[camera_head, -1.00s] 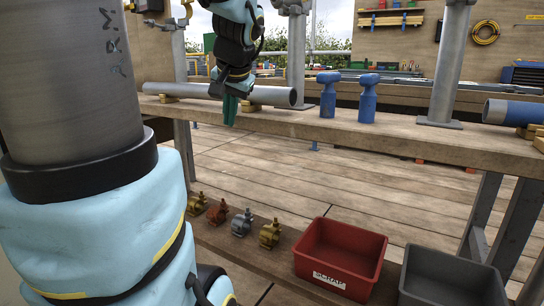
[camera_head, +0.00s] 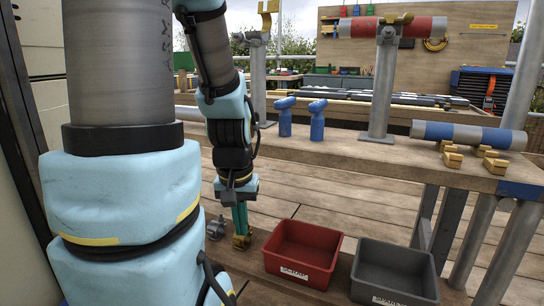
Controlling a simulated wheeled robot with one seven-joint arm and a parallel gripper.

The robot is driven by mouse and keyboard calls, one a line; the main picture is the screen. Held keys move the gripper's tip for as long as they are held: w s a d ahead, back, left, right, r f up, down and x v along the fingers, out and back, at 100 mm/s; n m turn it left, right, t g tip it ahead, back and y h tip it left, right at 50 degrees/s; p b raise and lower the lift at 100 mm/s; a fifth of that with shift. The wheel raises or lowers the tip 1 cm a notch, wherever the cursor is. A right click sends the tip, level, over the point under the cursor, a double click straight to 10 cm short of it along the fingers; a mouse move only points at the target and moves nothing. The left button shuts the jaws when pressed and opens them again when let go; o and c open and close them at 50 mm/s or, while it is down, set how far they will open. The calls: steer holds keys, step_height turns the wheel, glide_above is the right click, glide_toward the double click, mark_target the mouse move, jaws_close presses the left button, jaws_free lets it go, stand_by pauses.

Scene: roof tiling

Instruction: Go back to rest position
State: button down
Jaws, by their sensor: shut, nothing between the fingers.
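My gripper (camera_head: 241,219) points down at the end of my light-blue arm, left of centre, with its green fingers together and empty. Its fingertips are low, right above or beside a gold clamp (camera_head: 242,241) on the lower plank. Whether they touch the clamp I cannot tell. A grey clamp (camera_head: 216,228) sits just left of it. My own arm's thick grey and light-blue links cover the left of the view and hide what is behind them.
A red bin (camera_head: 303,252) and a dark grey bin (camera_head: 395,271) stand right of the gripper. The wooden bench (camera_head: 350,150) behind carries two blue tools (camera_head: 285,117), (camera_head: 318,120) and a blue-and-grey pipe (camera_head: 468,134) near gold blocks (camera_head: 452,158).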

step_height(320, 180, up, 31)
steer(key=p, duration=2.9)
steer(key=c, duration=1.5)
jaws_free()
